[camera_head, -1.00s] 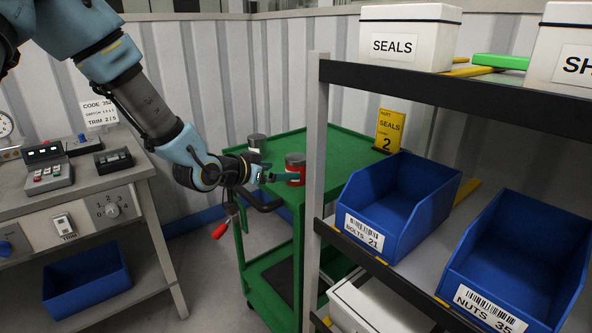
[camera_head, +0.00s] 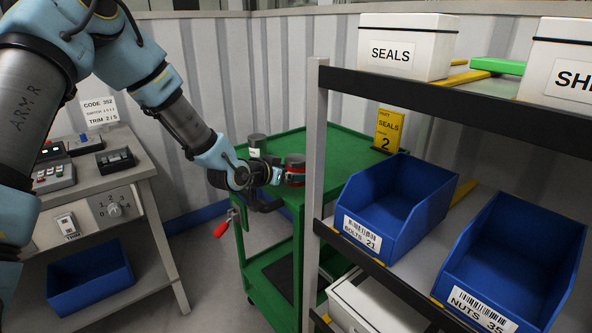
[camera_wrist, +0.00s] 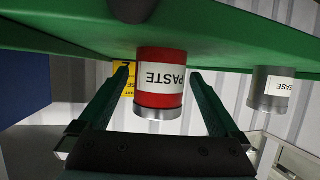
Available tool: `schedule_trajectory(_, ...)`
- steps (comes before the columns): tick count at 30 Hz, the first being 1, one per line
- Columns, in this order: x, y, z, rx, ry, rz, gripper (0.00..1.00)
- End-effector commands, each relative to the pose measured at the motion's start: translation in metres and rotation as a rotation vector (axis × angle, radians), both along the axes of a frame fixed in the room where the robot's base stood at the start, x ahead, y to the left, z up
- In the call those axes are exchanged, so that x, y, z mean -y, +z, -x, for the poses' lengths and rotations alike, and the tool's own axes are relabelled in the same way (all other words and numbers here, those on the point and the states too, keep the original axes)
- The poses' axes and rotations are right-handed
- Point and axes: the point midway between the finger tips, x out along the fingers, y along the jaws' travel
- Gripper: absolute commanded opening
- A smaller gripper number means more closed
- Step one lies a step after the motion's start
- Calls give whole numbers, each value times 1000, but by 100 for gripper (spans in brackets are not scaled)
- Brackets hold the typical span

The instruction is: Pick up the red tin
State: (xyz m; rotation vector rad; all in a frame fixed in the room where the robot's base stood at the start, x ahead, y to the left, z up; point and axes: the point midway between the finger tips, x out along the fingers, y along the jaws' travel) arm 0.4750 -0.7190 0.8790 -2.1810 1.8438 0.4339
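The red tin (camera_head: 295,161) stands on the top of the green cart (camera_head: 335,150), near its front edge. In the wrist view, which is upside down, the red tin (camera_wrist: 160,68) carries a white label reading PASTE. My gripper (camera_wrist: 160,75) is open, with one green finger on each side of the tin and a visible gap on both sides. In the head view my gripper (camera_head: 287,174) is at the tin, with a finger crossing in front of its lower part. The tin still rests on the cart.
A grey tin (camera_head: 256,145) stands close by on the cart; its label, partly cut off, shows in the wrist view (camera_wrist: 272,90). A shelf post (camera_head: 315,180) rises just right of the tin. A workbench (camera_head: 140,165) is at left.

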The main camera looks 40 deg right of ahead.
Motion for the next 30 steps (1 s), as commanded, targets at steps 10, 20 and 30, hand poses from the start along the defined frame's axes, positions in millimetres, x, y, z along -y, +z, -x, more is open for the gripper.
schedule_trajectory(10, 0, 0, 0, 0, 0, 0, 58)
schedule_trajectory(20, 0, 0, 0, 0, 0, 0, 21)
schedule_trajectory(30, 0, 1, 0, 0, 0, 2, 7)
